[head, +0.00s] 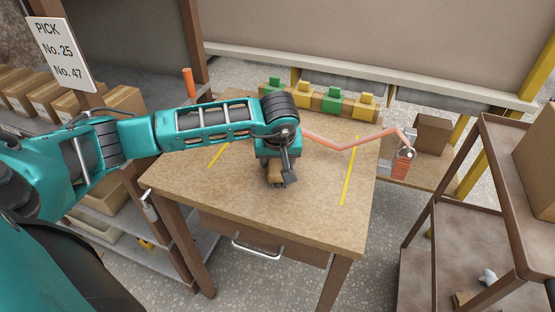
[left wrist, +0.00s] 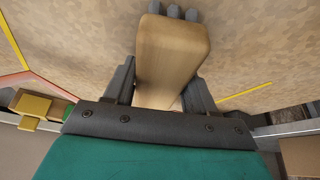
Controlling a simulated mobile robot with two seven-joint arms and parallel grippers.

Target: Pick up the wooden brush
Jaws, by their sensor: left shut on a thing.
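The wooden brush (left wrist: 172,50) fills the middle of the left wrist view as a pale wooden block with grey tufts at its far end. My left gripper (left wrist: 160,92) has a dark finger on each side of the block and is shut on it. In the head view the left gripper (head: 278,176) points down over the middle of the wooden table. A small brown part of the brush (head: 274,180) shows under it, the rest hidden by the gripper. I cannot tell whether the brush touches the tabletop. My right gripper is not in view.
The table (head: 230,200) is otherwise bare, with yellow lines (head: 349,170) on it. Green and yellow blocks (head: 333,102) line its back edge. An orange jointed arm (head: 345,148) reaches past the back right. A brown shelf cart (head: 470,235) stands right; boxes (head: 50,97) sit left.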

